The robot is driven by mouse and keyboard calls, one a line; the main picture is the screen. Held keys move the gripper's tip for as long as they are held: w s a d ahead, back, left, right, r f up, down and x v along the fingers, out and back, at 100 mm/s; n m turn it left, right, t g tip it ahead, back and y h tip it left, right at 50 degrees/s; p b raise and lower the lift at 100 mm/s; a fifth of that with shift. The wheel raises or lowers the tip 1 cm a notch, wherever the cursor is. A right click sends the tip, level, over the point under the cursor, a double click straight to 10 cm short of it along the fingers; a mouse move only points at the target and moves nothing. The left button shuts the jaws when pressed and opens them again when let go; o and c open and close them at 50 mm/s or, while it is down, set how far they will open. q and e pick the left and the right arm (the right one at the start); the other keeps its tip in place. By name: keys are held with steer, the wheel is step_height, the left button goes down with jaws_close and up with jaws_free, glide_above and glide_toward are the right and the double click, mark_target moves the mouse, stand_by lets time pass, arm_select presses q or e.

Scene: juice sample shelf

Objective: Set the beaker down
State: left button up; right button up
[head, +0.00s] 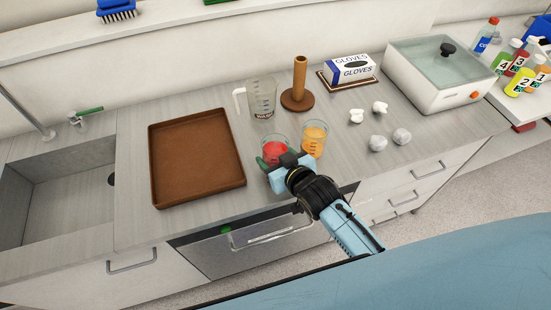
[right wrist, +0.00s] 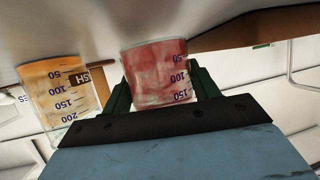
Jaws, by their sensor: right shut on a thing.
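A clear beaker with red juice (head: 275,151) is near the counter's front edge, between the brown tray and a second beaker. My right gripper (head: 277,163) is shut on the red beaker, which looks upright. In the right wrist view the red beaker (right wrist: 157,75) sits between the green fingers. Its base is at or very near the countertop; I cannot tell whether it touches. The beaker with orange juice (head: 314,138) stands to its right, and also shows in the right wrist view (right wrist: 58,92). My left gripper is out of view.
An empty brown tray (head: 241,183) lies to the left, beside a sink (head: 60,180). Behind stand a clear pitcher (head: 262,98), a wooden post holder (head: 299,97) and a glove box (head: 351,69). Crumpled white pieces (head: 378,143) and a water bath (head: 425,95) are to the right.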

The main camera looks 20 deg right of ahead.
steer(key=shift+f, duration=0.35)
steer(key=shift+f, duration=0.1)
steer(key=o, duration=1)
steer(key=shift+o, duration=0.2)
steer(key=shift+s, duration=0.1)
steer(key=v, duration=1.2)
steer(key=shift+p, duration=0.4)
